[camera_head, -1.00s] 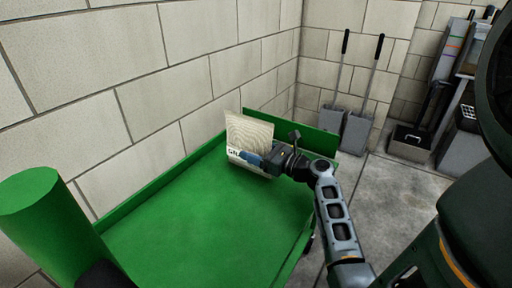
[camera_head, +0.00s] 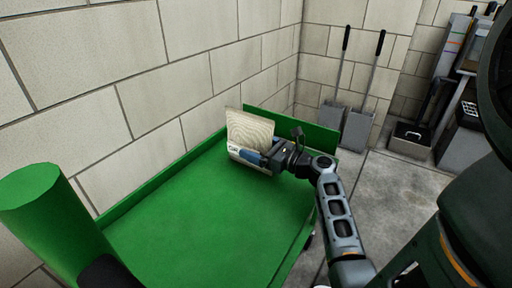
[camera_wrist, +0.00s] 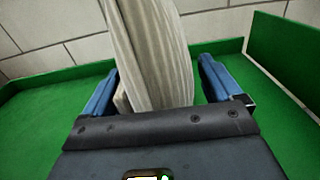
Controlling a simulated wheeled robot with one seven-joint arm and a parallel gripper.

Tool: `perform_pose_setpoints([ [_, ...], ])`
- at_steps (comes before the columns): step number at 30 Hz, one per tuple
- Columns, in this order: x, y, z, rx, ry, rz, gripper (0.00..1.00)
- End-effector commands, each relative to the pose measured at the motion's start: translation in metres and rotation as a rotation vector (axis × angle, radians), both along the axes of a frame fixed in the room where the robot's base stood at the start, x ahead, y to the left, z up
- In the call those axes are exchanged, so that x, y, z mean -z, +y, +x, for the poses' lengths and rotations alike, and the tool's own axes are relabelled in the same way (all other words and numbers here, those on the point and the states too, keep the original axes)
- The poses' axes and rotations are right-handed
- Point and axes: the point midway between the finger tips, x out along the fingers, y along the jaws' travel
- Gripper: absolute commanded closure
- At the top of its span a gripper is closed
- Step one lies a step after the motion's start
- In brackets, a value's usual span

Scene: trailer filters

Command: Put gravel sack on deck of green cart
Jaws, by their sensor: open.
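The gravel sack (camera_head: 249,133) is pale with a wavy pattern and a printed label. It stands at the far end of the green cart deck (camera_head: 205,210), inside the raised rims; whether its base fully touches the deck is partly hidden. My gripper (camera_head: 259,157) is at the sack's near right side. In the wrist view my gripper (camera_wrist: 158,88) is open, with a blue finger on either side of the sack (camera_wrist: 150,50). A gap of green shows between the sack and the right finger; the left finger is close to the sack.
A block wall (camera_head: 130,70) runs along the cart's left side. A thick green post (camera_head: 60,225) stands at the near left. The near deck is clear.

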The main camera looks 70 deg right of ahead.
Motion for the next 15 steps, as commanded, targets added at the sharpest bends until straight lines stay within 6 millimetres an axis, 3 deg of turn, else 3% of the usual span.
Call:
perform_pose_setpoints([
  [15,-0.001,0.022,-0.093,0.002,0.002,0.001,0.08],
])
